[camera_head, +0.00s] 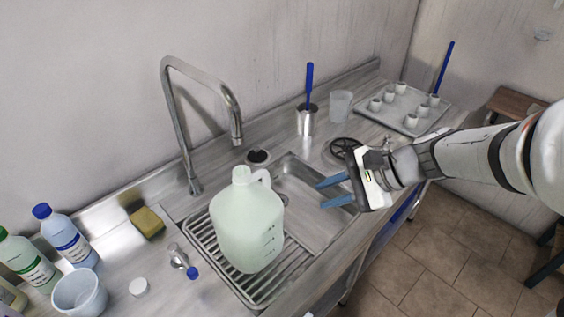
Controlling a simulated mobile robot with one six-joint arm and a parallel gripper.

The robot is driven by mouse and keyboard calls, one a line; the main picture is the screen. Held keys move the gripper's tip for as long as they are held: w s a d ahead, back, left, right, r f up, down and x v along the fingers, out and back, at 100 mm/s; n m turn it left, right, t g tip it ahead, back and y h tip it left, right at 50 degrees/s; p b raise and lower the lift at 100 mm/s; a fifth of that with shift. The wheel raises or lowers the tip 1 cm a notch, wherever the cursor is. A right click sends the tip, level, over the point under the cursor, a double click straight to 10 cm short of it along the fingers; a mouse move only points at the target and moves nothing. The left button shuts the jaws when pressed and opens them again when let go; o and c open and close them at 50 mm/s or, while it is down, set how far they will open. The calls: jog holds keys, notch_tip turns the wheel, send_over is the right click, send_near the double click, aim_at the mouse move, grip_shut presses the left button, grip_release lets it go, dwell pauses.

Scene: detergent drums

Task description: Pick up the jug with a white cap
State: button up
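The jug (246,229) is a large, pale green-white container with a handle at its upper right. It stands upright on the ribbed drainboard, and its top looks pale. A loose white cap (138,287) lies on the counter to the left of the jug; I cannot tell whether it belongs to the jug. My gripper (328,192) is to the right of the jug, over the sink, with its two blue fingers apart and pointing left toward the jug. Nothing is between the fingers, and they do not touch the jug.
A tall faucet (181,120) rises behind the jug. Bottles with blue (66,238) and green (27,260) caps and a plastic beaker (79,293) stand at left. A yellow sponge (147,222) lies nearby. A tray (429,118) of small cups is at back right.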

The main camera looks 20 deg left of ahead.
jog(key=w+a+f+m+y, duration=0.1)
jog(key=a, duration=0.3)
jog(key=w+a+f+m+y, duration=0.1)
jog(key=w+a+m, duration=0.1)
jog(key=a, duration=0.3)
jog(key=w+a+f+m+y, duration=0.1)
jog(key=w+a, duration=0.1)
jog(key=a, duration=0.2)
jog(key=shift+a+f+m+y+p, duration=0.2)
jog(key=shift+a+m+y+p, duration=0.1)
jog(key=shift+p, duration=0.1)
jog(key=shift+d, duration=0.1)
jog(key=shift+c, duration=0.4)
grip_shut()
jog(key=shift+r, duration=0.1)
